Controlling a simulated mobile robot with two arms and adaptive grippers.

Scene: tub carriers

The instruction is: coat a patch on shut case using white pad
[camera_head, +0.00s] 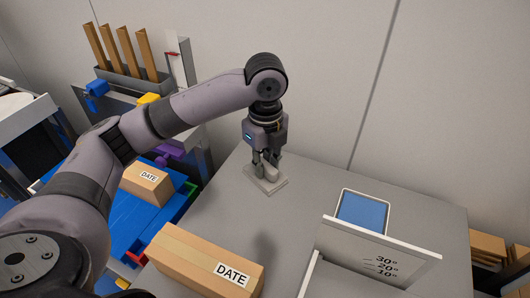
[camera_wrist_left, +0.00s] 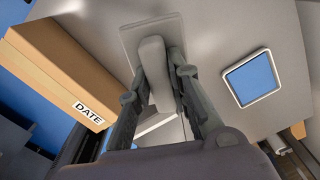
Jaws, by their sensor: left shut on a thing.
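My left gripper (camera_head: 268,165) points down and is shut on the pale upright grip (camera_wrist_left: 153,65) of a flat, light grey-white pad. The pad's square plate (camera_head: 270,184) is at or just above the grey table top near its back left edge; I cannot tell if it touches. In the left wrist view the grip is between the two fingers (camera_wrist_left: 160,92). A shut cardboard case (camera_head: 190,262) with a DATE label lies at the table's front left. It also shows in the left wrist view (camera_wrist_left: 50,60). My right gripper is not in view.
A blue pad in a white frame (camera_head: 362,211) lies behind a white upright board (camera_head: 380,250) with degree marks. A smaller DATE box (camera_head: 147,184) sits on a blue surface (camera_head: 130,222) at left. The table's middle and back right are clear.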

